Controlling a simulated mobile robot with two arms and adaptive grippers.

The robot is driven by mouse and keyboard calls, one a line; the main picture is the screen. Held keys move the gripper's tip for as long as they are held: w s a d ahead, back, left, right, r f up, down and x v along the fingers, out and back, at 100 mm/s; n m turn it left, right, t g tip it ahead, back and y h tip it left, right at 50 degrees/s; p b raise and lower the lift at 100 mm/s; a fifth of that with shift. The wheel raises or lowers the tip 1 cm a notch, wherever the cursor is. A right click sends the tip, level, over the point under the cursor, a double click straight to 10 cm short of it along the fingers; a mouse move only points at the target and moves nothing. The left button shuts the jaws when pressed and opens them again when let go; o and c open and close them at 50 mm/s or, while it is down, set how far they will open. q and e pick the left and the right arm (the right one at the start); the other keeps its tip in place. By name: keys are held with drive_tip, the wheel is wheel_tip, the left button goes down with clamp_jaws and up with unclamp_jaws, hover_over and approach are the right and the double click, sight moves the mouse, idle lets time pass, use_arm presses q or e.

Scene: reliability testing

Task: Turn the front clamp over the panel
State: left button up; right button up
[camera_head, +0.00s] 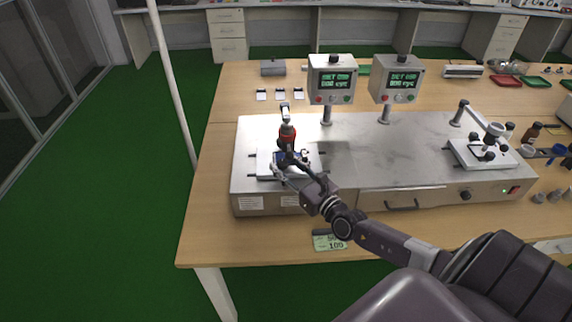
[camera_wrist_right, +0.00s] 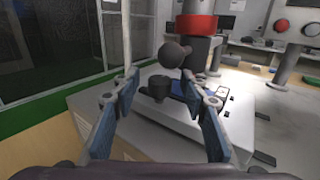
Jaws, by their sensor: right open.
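My right gripper (camera_head: 288,168) reaches in from the front to the left test fixture (camera_head: 262,165). In the right wrist view its two blue-lined fingers (camera_wrist_right: 159,82) are spread apart. A dark clamp foot (camera_wrist_right: 159,92) and a round dark knob (camera_wrist_right: 172,53) show between and beyond the fingers, and nothing is visibly gripped. A dark blue panel (camera_wrist_right: 193,90) lies on the fixture's pale plate, partly hidden behind the clamp. A press with a red band (camera_head: 287,130) stands above it and shows in the wrist view (camera_wrist_right: 195,24). My left gripper is not in view.
The fixture sits on a long metal bench unit (camera_head: 370,150). A second fixture (camera_head: 478,154) with a bent arm stands at the right. Two display boxes (camera_head: 332,82) stand behind on posts. A green card (camera_head: 330,242) lies near the wooden table's front edge.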

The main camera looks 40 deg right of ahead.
drive_tip(key=shift+c, duration=0.3)
clamp_jaws()
